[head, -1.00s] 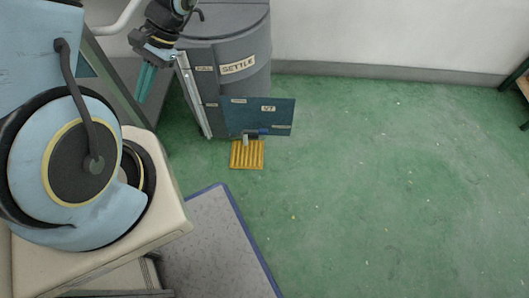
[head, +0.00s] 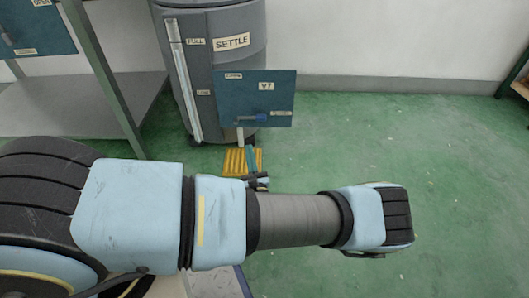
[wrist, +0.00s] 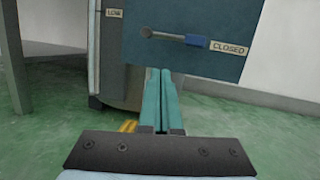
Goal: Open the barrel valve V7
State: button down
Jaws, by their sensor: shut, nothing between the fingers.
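The teal panel (head: 240,98) marked V7 stands in front of a grey barrel marked SETTLE (head: 205,62). The valve lever with its blue grip (head: 253,118) is low on the panel; in the wrist view the lever's blue grip (wrist: 196,41) points right, toward the CLOSED label (wrist: 229,48). A further small label (head: 234,76) is at the panel's upper left. My gripper's teal fingers (wrist: 159,73) are shut with nothing between them, below the lever and apart from it. In the head view my gripper (head: 250,150) is just under the panel, partly hidden by its own wrist.
A yellow grate (head: 236,162) lies on the floor below the panel. A green-legged frame with a grey shelf (head: 85,103) stands at the left, with another teal panel (head: 36,30) above it. The green floor (head: 430,150) to the right is clear.

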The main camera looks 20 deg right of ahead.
aim_at(251, 118)
notch_tip(251, 118, down, 4)
jog(key=s+d+m+g+h, duration=0.1)
jog(key=s+d+m+h, duration=0.2)
jog(key=h, duration=0.1)
jog(key=w+d+r+b, duration=0.3)
jog(key=w+r+b, duration=0.3)
jog(key=w, duration=0.3)
jog(key=shift+d+r, duration=0.4)
jog(key=shift+r, duration=0.15)
jog(key=shift+s+d+r+n+p, duration=0.15)
jog(key=shift+n+p, duration=0.25)
jog(key=shift+p, duration=0.35)
